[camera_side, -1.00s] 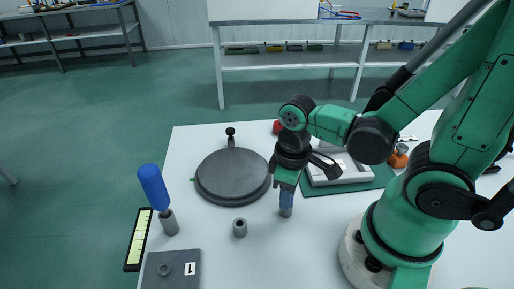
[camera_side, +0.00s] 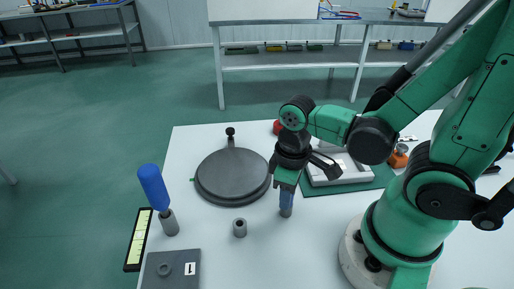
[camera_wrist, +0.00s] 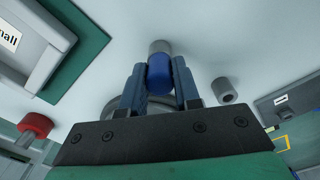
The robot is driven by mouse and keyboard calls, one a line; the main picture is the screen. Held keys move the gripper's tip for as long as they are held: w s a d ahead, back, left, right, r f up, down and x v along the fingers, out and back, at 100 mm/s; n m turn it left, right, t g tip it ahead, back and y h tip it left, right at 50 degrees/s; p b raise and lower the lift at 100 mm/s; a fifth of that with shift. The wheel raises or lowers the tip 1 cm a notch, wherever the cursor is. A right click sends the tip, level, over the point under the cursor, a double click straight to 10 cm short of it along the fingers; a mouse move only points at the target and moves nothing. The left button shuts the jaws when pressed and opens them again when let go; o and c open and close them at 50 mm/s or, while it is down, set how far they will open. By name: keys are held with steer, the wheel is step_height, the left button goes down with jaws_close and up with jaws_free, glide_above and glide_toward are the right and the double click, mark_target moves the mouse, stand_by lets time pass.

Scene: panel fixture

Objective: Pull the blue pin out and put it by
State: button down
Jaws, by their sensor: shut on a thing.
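The blue pin (camera_side: 286,197) stands upright with its lower end at a grey round socket (camera_side: 285,212) on the white table. My gripper (camera_side: 287,189) points down over it and is shut on its upper part. In the wrist view the pin's blue head (camera_wrist: 160,73) sits between the two fingers, with the grey socket (camera_wrist: 160,46) beyond it. How deep the pin sits in the socket cannot be told.
A second grey socket (camera_side: 240,228), empty, stands just left of the pin. A blue-handled tool (camera_side: 153,187) leans in a grey holder. A dark round plate (camera_side: 232,177) lies behind left. A grey tray (camera_side: 338,170) on a green mat is behind right. Bare table lies in front.

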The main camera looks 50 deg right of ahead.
steer(key=shift+r, duration=2.05)
stand_by(0.4)
steer(key=shift+r, duration=2.5)
steer(key=c, duration=1.2)
jaws_free()
jaws_close()
steer(key=w+a+n, duration=0.4)
steer(key=a+n, duration=0.1)
steer(key=a, duration=0.3)
steer(key=shift+a+r, duration=0.35)
